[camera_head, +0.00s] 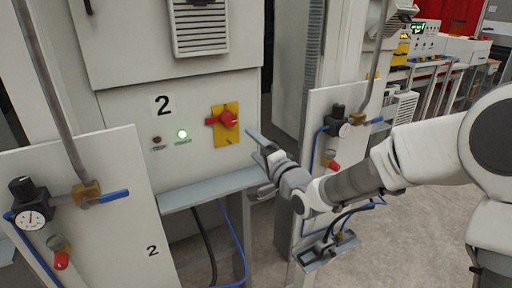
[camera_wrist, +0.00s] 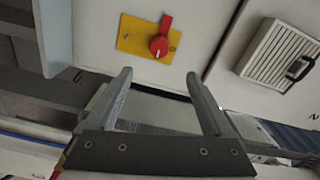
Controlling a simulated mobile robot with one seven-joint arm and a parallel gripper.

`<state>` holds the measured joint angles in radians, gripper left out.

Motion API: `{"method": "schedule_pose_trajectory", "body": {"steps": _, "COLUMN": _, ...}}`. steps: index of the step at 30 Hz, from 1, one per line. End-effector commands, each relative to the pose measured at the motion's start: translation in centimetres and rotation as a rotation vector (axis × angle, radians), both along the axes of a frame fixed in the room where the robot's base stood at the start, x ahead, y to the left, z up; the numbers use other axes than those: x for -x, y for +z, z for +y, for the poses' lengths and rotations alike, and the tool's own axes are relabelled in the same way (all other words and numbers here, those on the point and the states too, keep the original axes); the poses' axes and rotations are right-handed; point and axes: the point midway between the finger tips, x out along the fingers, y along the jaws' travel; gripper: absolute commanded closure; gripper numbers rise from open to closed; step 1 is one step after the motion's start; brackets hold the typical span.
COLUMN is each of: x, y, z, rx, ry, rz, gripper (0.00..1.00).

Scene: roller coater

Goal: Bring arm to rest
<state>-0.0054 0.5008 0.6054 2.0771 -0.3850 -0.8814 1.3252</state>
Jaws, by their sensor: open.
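My gripper (camera_head: 258,164) is open and empty in front of the grey cabinet (camera_head: 120,115) marked 2, at the end of my outstretched arm. It is below and to the right of the red rotary switch (camera_head: 228,119) on its yellow plate (camera_head: 226,138). In the head view the switch's handle points left. In the wrist view my open gripper (camera_wrist: 158,76) shows both fingers apart, with the red switch (camera_wrist: 160,46) beyond and between them. The fingers do not appear to touch the switch.
Panels with gauges, valves and hoses stand at left (camera_head: 85,180) and right (camera_head: 318,115). Bare floor (camera_head: 400,240) shows beneath my arm.

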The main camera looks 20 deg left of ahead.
Motion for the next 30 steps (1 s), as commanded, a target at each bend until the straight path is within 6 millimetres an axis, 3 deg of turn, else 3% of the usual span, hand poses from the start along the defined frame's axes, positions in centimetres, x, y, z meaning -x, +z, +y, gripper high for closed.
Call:
{"method": "schedule_pose_trajectory", "body": {"steps": 11, "x": 0.0, "y": 0.0, "z": 0.0, "rx": 0.002, "ry": 0.0, "rz": -0.001, "gripper": 0.14}}
{"method": "schedule_pose_trajectory", "body": {"steps": 16, "x": -0.1, "y": 0.1, "z": -1.4, "rx": 0.107, "ry": -0.028, "rz": -0.026, "gripper": 0.14}}
{"method": "schedule_pose_trajectory", "body": {"steps": 20, "x": -0.2, "y": 0.0, "z": -4.9, "rx": 0.322, "ry": -0.087, "rz": -0.065, "gripper": 0.14}}
{"method": "schedule_pose_trajectory", "body": {"steps": 26, "x": 1.0, "y": 0.4, "z": -12.8, "rx": 0.698, "ry": -0.185, "rz": -0.085, "gripper": 0.14}}
{"method": "schedule_pose_trajectory", "body": {"steps": 30, "x": 3.1, "y": 0.9, "z": -18.7, "rx": 0.925, "ry": -0.233, "rz": -0.057, "gripper": 0.14}}
